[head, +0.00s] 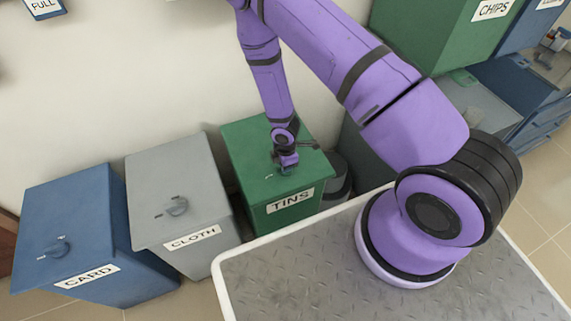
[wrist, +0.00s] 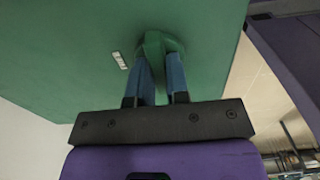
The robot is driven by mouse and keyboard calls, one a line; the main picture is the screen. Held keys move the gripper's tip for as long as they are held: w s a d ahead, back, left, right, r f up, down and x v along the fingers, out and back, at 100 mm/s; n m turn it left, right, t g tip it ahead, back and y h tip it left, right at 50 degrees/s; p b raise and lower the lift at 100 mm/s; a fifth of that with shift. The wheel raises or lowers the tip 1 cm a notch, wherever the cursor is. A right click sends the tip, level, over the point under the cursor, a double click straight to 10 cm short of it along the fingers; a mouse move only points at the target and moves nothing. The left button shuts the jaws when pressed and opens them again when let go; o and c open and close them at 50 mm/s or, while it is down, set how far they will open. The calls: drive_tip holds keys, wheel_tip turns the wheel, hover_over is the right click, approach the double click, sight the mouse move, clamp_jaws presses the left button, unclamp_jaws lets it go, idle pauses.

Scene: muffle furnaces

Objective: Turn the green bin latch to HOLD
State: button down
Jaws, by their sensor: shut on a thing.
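The green bin (head: 250,150) labelled TINS stands in the middle of the row in the head view. Its green lid (wrist: 80,45) fills much of the wrist view. The green latch (wrist: 155,43) is a knob on the lid. My gripper (wrist: 160,65) is shut on the latch, one blue-grey finger on each side of it. In the head view my gripper (head: 285,165) is small and covers most of the latch. A small white label (wrist: 119,60) lies on the lid beside the latch; its word is too small to read.
A grey bin (head: 195,222) labelled CLOTH and a blue bin (head: 95,215) labelled CARD stand to the left, each with its own latch. A green bin (head: 425,35) labelled CHIPS is at upper right. A dark round object (head: 338,180) stands right of the TINS bin.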

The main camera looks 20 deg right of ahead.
idle(0.4)
drive_tip(key=c, duration=1.1)
unclamp_jaws()
drive_tip(key=shift+r, duration=0.15)
wheel_tip(320, 180, up, 10)
drive_tip(key=shift+r, duration=0.25)
